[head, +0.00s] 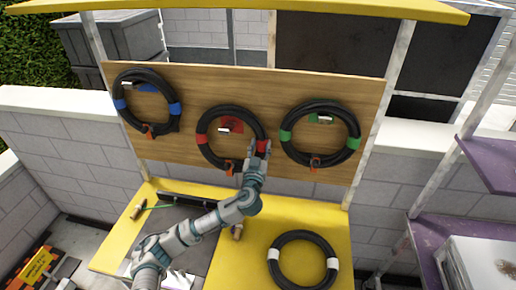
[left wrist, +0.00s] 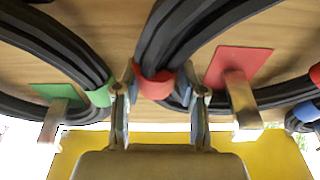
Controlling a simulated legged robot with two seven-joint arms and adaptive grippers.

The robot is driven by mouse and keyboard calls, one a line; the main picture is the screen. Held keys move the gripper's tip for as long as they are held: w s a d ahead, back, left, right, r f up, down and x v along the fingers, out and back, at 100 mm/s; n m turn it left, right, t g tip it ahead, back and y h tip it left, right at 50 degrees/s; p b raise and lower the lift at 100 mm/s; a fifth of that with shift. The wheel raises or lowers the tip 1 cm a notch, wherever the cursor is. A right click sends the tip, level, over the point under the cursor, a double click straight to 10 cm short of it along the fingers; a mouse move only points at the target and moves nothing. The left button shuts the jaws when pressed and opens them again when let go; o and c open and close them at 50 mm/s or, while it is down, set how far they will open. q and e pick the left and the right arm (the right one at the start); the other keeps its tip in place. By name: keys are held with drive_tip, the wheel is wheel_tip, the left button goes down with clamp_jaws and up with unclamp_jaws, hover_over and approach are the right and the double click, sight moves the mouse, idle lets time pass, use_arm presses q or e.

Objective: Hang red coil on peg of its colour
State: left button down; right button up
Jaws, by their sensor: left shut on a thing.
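The red coil (head: 201,139), a black ring with red tape bands, is against the wooden board in the head view, middle of three. The red peg (head: 231,130), on a red patch, shows inside its ring, below the top; I cannot tell whether the coil rests on it. My left gripper (head: 260,153) is shut on the coil's right side. In the left wrist view, the red tape (left wrist: 155,86) sits between the fingers of the gripper (left wrist: 158,100), and the red peg (left wrist: 240,100) is to the right. My right gripper is not in view.
A blue-taped coil (head: 118,104) hangs at left and a green-taped coil (head: 285,136) at right, close to my gripper. A white-taped coil (head: 273,270) lies on the yellow table (head: 336,236). Purple shelves (head: 430,228) stand at right.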

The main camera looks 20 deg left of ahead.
use_arm(q)
drive_tip(key=shift+w+f+b, duration=0.2)
drive_tip(key=shift+f+b, duration=0.2)
drive_tip(key=shift+a+f, duration=0.15)
drive_tip(key=shift+f, duration=0.05)
drive_tip(key=shift+a+f+b, duration=0.2)
drive_tip(key=shift+f+b, duration=0.2)
drive_tip(key=shift+b, duration=0.25)
drive_tip(key=shift+a+f+b, duration=0.1)
drive_tip(key=shift+f+b, duration=0.2)
drive_tip(key=shift+f, duration=0.1)
drive_tip(key=shift+w+f, duration=0.15)
drive_tip(key=shift+f, duration=0.1)
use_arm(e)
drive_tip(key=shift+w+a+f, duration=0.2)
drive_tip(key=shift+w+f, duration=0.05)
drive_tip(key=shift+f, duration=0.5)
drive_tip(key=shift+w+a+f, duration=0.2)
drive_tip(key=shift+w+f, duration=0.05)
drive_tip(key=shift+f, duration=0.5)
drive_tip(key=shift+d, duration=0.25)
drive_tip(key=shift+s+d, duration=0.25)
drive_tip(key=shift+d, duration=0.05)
